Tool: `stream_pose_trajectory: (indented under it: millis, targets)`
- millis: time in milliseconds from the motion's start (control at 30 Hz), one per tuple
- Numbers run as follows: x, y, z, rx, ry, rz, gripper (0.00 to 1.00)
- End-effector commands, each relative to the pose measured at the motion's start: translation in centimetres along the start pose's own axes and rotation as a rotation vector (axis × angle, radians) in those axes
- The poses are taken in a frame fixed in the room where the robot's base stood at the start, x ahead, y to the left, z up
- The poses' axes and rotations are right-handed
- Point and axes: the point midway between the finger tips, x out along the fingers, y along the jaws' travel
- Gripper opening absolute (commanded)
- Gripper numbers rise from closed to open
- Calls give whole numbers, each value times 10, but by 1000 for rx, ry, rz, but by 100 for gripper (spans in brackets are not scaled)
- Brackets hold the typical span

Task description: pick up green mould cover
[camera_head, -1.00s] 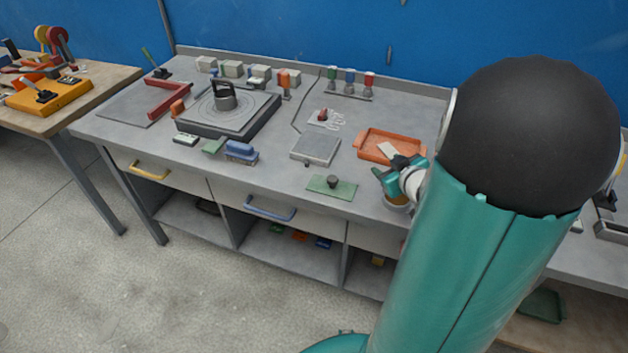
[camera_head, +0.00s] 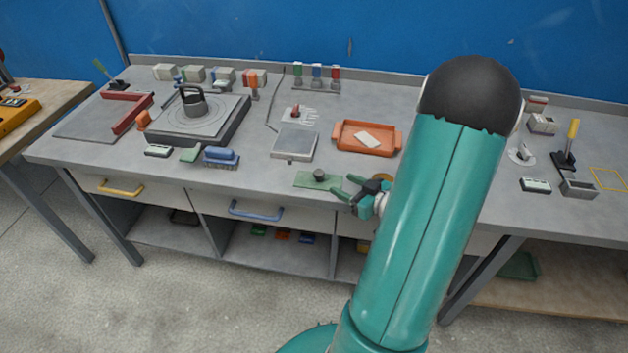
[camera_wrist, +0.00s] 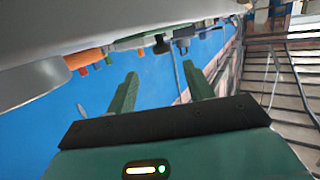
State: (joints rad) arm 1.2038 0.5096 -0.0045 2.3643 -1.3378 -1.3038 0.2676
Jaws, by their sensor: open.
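The green mould cover (camera_head: 318,180) is a flat green plate with a dark round knob on top. It lies on the front edge area of the grey bench in the head view. My gripper (camera_head: 346,188) is just right of the plate, with its fingers apart and nothing seen between them. Whether it touches the plate is hard to tell. In the wrist view my two green fingers (camera_wrist: 160,90) are spread, with blue wall behind them.
An orange tray (camera_head: 345,137) holding a pale piece and a grey square plate (camera_head: 295,143) lie behind the cover. A blue brush (camera_head: 221,157) lies to the left. Bench surface between the cover and brush is clear.

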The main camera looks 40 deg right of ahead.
Motion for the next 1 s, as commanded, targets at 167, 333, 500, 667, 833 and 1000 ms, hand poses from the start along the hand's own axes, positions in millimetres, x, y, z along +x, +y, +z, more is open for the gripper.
stream_pose_trajectory:
  millis: [167, 333, 500, 667, 833, 1000]
  targets:
    - [34, 1, 0, 0, 0, 0, 52]
    - [52, 0, 1, -1, -1, 0, 52]
    - [68, -5, 2, -1, -1, -2, 52]
    - [94, -9, 3, -1, -1, -1, 52]
    - [108, -9, 3, -1, -1, 0, 52]
    - [108, -9, 3, -1, -1, 1, 52]
